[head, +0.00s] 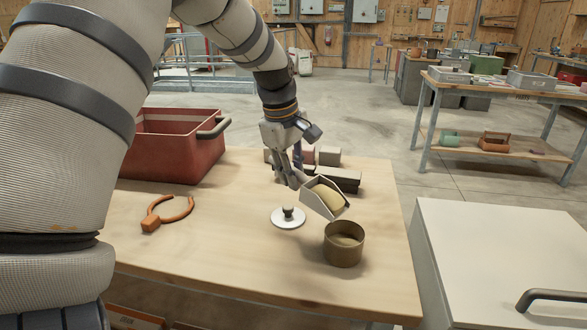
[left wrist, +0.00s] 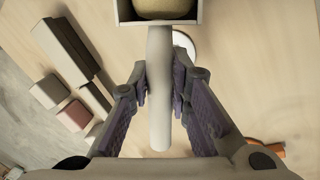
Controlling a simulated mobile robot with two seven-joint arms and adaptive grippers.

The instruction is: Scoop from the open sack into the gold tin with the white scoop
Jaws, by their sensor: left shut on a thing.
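The white scoop (head: 312,200) is in the head view, with tan feed (head: 328,197) in its bowl. My left gripper (head: 296,178) is shut on its handle; the left wrist view shows the pale handle (left wrist: 160,95) between the fingers. The scoop is above the table, tilted toward the gold tin (head: 344,246), just up and left of the tin's rim. The tin stands upright and open, with some tan material visible inside. A round white lid with a dark knob (head: 288,216) lies left of the tin. I see no open sack on the table. My right gripper is not in view.
An orange ring-shaped tool (head: 170,212) lies at the left of the wooden table (head: 225,255). A red bin (head: 178,145) stands behind it. Dark and pinkish blocks (head: 335,178) lie behind the scoop. A white chest with a handle (head: 500,260) stands right of the table.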

